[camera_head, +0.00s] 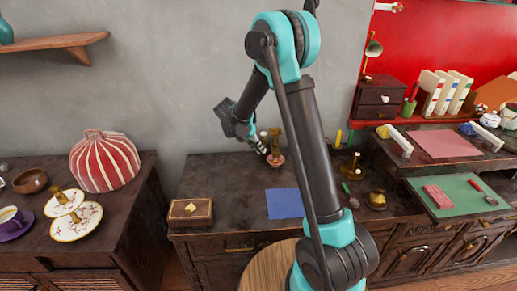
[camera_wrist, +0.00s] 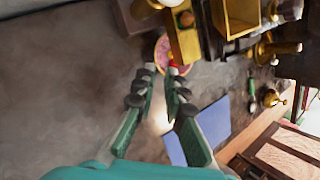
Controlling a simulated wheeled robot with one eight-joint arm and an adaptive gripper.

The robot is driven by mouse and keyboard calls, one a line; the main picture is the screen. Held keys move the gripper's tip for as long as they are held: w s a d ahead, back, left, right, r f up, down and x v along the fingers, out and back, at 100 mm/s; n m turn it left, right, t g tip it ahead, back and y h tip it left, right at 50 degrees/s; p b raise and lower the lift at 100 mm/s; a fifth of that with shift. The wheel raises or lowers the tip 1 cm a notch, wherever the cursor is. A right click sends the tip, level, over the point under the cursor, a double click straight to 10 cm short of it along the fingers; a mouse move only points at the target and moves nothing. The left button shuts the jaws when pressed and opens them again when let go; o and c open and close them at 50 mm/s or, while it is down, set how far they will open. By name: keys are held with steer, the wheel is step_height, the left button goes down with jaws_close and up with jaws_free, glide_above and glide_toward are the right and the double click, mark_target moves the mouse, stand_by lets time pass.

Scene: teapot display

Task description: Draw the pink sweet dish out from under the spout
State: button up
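The pink sweet dish (camera_wrist: 161,50) is a small round dish at the upper middle of the wrist view, just beyond my fingertips. Its right part is hidden behind a brass piece (camera_wrist: 184,40), probably the spout's side. A small red bit shows by the right fingertip. In the head view the dish (camera_head: 275,160) sits at the back of the middle cabinet top, below a brass object (camera_head: 275,141). My gripper (camera_wrist: 162,72) is open, its fingers apart with nothing between them. In the head view my gripper (camera_head: 260,146) is just left of the dish. Contact cannot be told.
A blue mat (camera_head: 284,203) and a wooden box (camera_head: 190,211) lie nearer the front. Brass items (camera_head: 376,199) stand to the right. A striped red cosy (camera_head: 104,161) is on the left cabinet. Dark cabinet top left of the dish looks clear.

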mark_target(266, 164)
steer(key=shift+w+a+f+n, duration=0.2)
steer(key=shift+w+a+n, duration=0.1)
steer(key=shift+x, duration=3.75)
steer(key=shift+d, duration=0.1)
jaws_close()
